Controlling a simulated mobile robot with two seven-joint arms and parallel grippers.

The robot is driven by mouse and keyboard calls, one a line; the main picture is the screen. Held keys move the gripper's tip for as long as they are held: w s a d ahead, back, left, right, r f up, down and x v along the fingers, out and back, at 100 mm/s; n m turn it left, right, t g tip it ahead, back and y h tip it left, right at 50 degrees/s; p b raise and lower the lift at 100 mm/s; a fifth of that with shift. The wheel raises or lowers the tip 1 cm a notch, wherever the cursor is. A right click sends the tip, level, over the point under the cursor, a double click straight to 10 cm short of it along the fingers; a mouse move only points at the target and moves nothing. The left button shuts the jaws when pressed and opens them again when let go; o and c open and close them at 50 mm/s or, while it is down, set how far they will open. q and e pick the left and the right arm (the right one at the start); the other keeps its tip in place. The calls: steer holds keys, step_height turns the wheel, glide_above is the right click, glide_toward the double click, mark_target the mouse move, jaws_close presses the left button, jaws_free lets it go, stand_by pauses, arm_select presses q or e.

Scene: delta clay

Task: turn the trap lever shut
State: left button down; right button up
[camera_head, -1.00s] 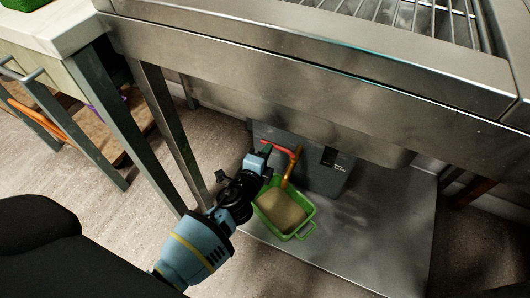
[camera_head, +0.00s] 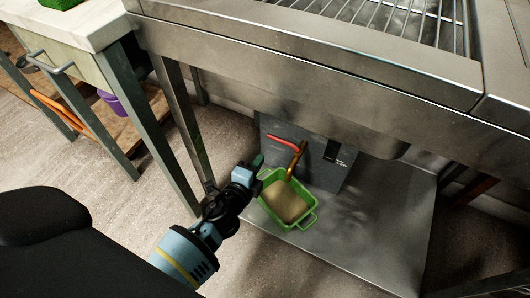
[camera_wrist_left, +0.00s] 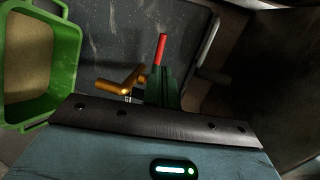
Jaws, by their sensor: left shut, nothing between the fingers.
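The trap is a dark grey box (camera_head: 335,170) under the steel sink. Its red lever (camera_head: 284,141) points left across the front in the head view, above a brass outlet pipe (camera_head: 297,160). My left gripper (camera_head: 258,161) is shut and empty, just left of and below the lever's free end, apart from it. In the left wrist view the red lever (camera_wrist_left: 160,49) stands out beyond the green fingers (camera_wrist_left: 165,88), with the brass pipe (camera_wrist_left: 122,82) to their left. The fingers hide the lower part of the lever there. My right gripper is not in view.
A green tub (camera_head: 309,218) with beige contents stands below the pipe, on the steel shelf (camera_head: 375,215). A steel sink leg (camera_head: 188,135) rises left of my gripper. A side table (camera_head: 95,35) stands at the left. The shelf's right side is clear.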

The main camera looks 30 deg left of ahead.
arm_select(q)
steer(key=shift+s+r+p, duration=0.1)
steer(key=shift+s+r, duration=0.1)
steer(key=shift+s, duration=0.7)
steer(key=shift+s+r+p, duration=0.15)
steer(key=shift+s, duration=0.7)
steer(key=shift+s+r+p, duration=0.1)
steer(key=shift+s+r, duration=0.1)
steer(key=shift+s, duration=0.7)
